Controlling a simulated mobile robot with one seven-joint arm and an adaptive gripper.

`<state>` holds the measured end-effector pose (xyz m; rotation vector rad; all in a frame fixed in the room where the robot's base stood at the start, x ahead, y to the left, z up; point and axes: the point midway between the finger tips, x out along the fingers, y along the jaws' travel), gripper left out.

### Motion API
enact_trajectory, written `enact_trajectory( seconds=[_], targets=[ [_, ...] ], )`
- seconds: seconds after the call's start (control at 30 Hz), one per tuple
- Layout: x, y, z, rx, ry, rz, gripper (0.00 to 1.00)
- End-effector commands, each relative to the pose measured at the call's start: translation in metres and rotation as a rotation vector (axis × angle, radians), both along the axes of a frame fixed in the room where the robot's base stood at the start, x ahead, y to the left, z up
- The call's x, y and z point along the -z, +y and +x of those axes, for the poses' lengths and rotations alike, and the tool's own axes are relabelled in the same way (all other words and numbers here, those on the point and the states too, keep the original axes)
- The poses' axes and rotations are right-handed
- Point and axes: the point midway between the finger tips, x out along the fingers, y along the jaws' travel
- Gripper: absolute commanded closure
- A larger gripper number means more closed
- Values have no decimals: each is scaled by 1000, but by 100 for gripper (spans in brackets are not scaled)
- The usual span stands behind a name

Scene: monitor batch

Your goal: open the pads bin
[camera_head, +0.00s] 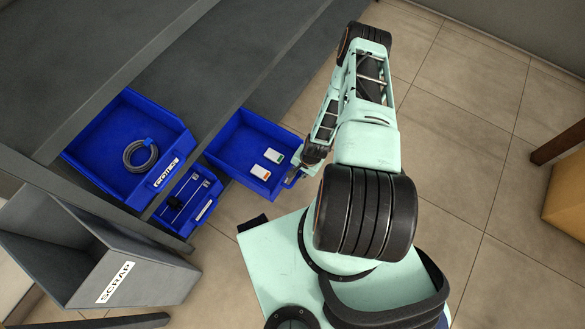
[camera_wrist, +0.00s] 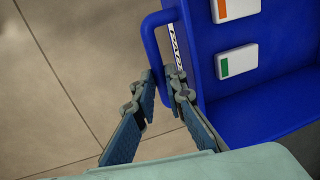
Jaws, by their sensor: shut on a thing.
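The pads bin (camera_head: 234,148) is a blue drawer-like bin, pulled well out from the grey shelf unit over the floor. Two flat white pads lie in it, one with a green mark (camera_head: 274,156) and one with an orange mark (camera_head: 261,172). In the wrist view its front wall carries a partly hidden white label, and a blue loop handle (camera_wrist: 151,45) stands out from it. My gripper (camera_wrist: 161,88) is shut on the handle near its lower end.
A blue bin labelled COILS (camera_head: 110,184) holds a grey coil. A smaller blue bin (camera_head: 180,224) with thin rods sits between it and the pads bin. A grey SCRAP container (camera_head: 150,284) stands at lower left.

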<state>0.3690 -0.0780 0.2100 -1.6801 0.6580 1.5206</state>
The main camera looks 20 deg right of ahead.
Motion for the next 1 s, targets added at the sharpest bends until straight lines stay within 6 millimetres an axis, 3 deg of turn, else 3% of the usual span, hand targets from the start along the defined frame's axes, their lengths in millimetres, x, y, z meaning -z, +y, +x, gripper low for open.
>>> enact_trajectory(
  seconds=[0.5, 0.53, 0.67, 1.0],
  targets=[
    [0, -5, -6, 0, 1, -1, 100],
    [0, -5, -6, 0, 1, -1, 87],
    [0, -5, -6, 0, 0, 0, 72],
    [-2, -5, -6, 0, -1, -1, 71]
  ],
)
